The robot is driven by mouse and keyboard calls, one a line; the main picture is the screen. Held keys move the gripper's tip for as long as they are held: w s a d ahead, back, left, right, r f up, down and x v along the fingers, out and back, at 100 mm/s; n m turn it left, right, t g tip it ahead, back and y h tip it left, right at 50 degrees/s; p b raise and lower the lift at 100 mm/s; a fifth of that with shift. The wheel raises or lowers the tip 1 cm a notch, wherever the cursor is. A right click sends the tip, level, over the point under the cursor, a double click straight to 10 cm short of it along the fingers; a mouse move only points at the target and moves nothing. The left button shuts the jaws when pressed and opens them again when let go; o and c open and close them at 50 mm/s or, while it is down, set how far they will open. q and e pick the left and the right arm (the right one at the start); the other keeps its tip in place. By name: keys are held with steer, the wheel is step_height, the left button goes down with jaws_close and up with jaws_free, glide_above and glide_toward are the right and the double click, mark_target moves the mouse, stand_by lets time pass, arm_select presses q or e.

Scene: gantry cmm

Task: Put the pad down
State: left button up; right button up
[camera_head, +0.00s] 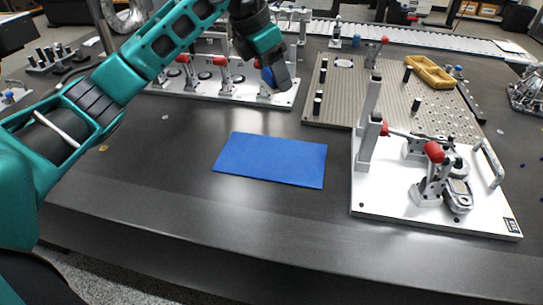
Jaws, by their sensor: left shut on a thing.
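My left gripper (276,82) reaches in from the left and points down over the far part of the table, in front of the white fixture plate. It is shut on a small blue thing (267,77), which I take to be the pad. Only a sliver of it shows at the gripper's left side, and the rest is hidden by the fingers. It appears to be held above the table, though the exact height is hard to tell. A flat blue mat (270,161) lies on the dark table, nearer than the gripper, with nothing on it. My right gripper is not in view.
A white fixture plate with red-tipped clamps (222,87) stands behind the gripper. A pegged beige plate (393,104) with a yellow tray (430,72) is at the right. A white clamp fixture (400,205) stands right of the mat. The dark table (165,165) left of the mat is clear.

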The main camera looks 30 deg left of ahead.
mark_target(277, 155)
arm_select(q)
steer(key=shift+w+a+n, duration=0.1)
steer(key=shift+a+n, duration=0.1)
steer(key=shift+n, duration=0.2)
steer(key=shift+a+f, duration=0.1)
steer(key=shift+f, duration=0.1)
step_height(277, 155, down, 19)
steer(key=b, duration=0.4)
steer(key=shift+f, duration=0.1)
steer(key=shift+y, duration=0.3)
steer(key=shift+f, duration=0.15)
steer(key=o, duration=0.5)
steer(key=shift+f, duration=0.1)
steer(key=o, duration=0.4)
steer(key=shift+o, duration=0.2)
